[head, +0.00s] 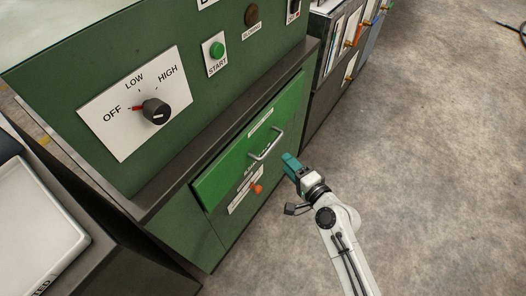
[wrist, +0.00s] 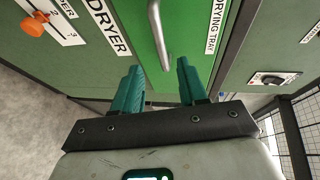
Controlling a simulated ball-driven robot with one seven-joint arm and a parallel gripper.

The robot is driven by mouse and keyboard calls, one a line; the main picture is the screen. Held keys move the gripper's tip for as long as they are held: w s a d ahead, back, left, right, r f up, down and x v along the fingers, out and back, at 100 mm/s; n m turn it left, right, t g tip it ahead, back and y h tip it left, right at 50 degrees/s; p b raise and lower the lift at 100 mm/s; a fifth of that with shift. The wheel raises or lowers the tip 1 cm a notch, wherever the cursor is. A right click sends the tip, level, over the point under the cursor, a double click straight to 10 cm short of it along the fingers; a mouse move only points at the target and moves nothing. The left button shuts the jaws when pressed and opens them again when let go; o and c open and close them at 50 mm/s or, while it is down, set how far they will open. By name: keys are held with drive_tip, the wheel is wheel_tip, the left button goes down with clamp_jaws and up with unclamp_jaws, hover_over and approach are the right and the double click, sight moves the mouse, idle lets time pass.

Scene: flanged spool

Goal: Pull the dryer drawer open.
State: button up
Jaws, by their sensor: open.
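The dryer drawer is a bright green front (head: 215,186) set in the dark green cabinet, and it looks closed. Its silver bar handle (head: 265,146) is in the middle of the front. In the wrist view the handle (wrist: 158,35) runs up and down just beyond my fingertips, between their lines. My gripper (head: 290,162) is to the right of the handle, a short way off the drawer front. In the wrist view its two teal fingers (wrist: 157,75) are apart with nothing between them.
An orange lever (head: 257,189) sits on a scale plate below the drawer. Above are a black OFF/LOW/HIGH knob (head: 155,111) and a green START button (head: 217,49). A white tray (head: 40,225) stands at the left. The concrete floor (head: 430,150) at right is clear.

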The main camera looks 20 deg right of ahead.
sight(272, 145)
drive_tip(key=x, duration=1)
drive_tip(key=shift+s, duration=0.1)
clamp_jaws()
idle(0.3)
